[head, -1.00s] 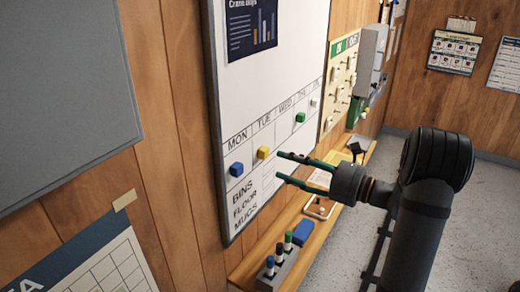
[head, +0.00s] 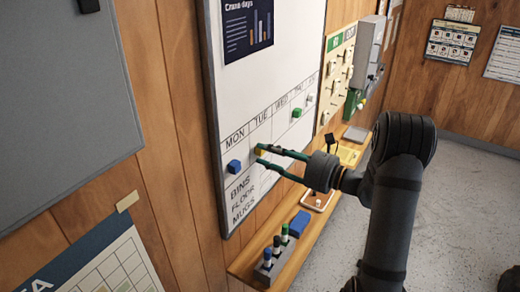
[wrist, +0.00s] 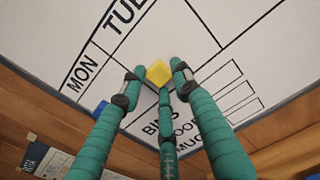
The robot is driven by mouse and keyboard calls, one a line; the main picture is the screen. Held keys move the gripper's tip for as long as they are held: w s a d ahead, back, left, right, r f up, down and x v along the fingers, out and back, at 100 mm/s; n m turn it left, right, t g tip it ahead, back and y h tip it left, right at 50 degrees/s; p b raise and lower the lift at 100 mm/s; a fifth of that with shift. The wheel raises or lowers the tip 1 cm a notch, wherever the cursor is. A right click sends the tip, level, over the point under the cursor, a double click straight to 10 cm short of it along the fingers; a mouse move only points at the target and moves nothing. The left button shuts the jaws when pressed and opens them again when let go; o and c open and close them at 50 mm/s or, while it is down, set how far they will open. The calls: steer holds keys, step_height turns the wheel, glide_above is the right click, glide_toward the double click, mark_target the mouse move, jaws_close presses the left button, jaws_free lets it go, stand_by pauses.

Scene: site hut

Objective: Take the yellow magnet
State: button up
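The yellow magnet (head: 259,151) is on the whiteboard (head: 280,70) in the TUE column of the grid. In the wrist view the yellow magnet (wrist: 158,73) lies between the tips of my gripper (wrist: 158,78). The teal fingers are spread, with one to the left of the magnet, one to the right and one below. Small gaps show beside it, so the gripper looks open. In the head view my gripper (head: 259,155) is at the board, its fingertips partly covering the magnet. I cannot tell whether they touch it.
A blue magnet (head: 234,166) is to the left under MON, and a green magnet (head: 297,113) is further right. Below the board a wooden ledge (head: 290,262) holds a marker rack (head: 270,266) and a blue block (head: 300,224).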

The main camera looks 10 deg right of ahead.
steer(key=c, duration=0.4)
steer(key=shift+r, duration=0.15)
